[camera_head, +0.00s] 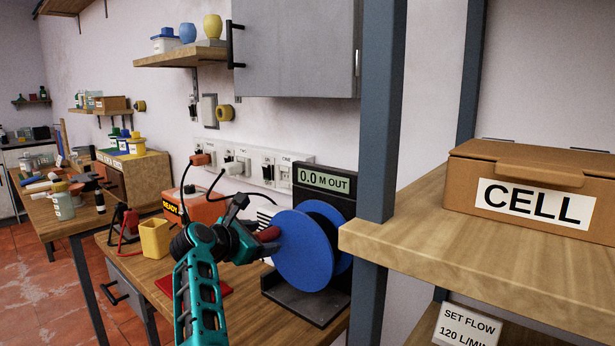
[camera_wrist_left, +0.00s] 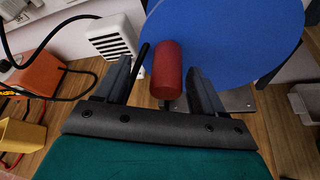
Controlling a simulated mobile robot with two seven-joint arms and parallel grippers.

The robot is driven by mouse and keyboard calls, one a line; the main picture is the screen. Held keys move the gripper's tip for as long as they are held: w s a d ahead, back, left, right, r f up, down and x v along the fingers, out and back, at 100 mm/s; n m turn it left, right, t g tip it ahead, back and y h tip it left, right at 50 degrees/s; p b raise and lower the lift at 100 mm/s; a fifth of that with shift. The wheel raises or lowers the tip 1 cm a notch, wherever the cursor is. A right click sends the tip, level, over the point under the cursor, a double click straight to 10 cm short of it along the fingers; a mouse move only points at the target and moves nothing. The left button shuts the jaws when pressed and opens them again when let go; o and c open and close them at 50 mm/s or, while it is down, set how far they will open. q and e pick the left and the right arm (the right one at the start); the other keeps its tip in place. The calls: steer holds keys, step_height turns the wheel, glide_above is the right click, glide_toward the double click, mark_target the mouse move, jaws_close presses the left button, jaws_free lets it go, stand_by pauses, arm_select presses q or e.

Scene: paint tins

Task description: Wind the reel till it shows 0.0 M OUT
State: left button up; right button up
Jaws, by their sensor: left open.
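The reel is a blue disc (camera_head: 302,250) on a dark stand, standing on the wooden workbench. Its display (camera_head: 324,180) reads 0.0 M OUT. The reel's red handle (camera_head: 268,234) sticks out toward my left gripper (camera_head: 250,233). In the left wrist view the red handle (camera_wrist_left: 167,74) lies between the two open fingers of my left gripper (camera_wrist_left: 162,85), with the blue disc (camera_wrist_left: 225,40) behind it. The fingers stand apart from the handle on both sides. My right gripper is not in view.
A yellow cup (camera_head: 155,238) and an orange box (camera_head: 196,207) with a black cable stand left of the reel. A grey post (camera_head: 381,110) and a wooden shelf (camera_head: 470,235) with a CELL carton (camera_head: 530,195) close off the right side. A socket strip (camera_head: 240,160) runs along the wall.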

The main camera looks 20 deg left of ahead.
arm_select(q)
steer(key=d+p+v, duration=0.1)
steer(key=p+v, duration=0.5)
steer(key=shift+s+a+r, duration=0.15)
steer(key=shift+s+a, duration=0.05)
steer(key=shift+a, duration=0.3)
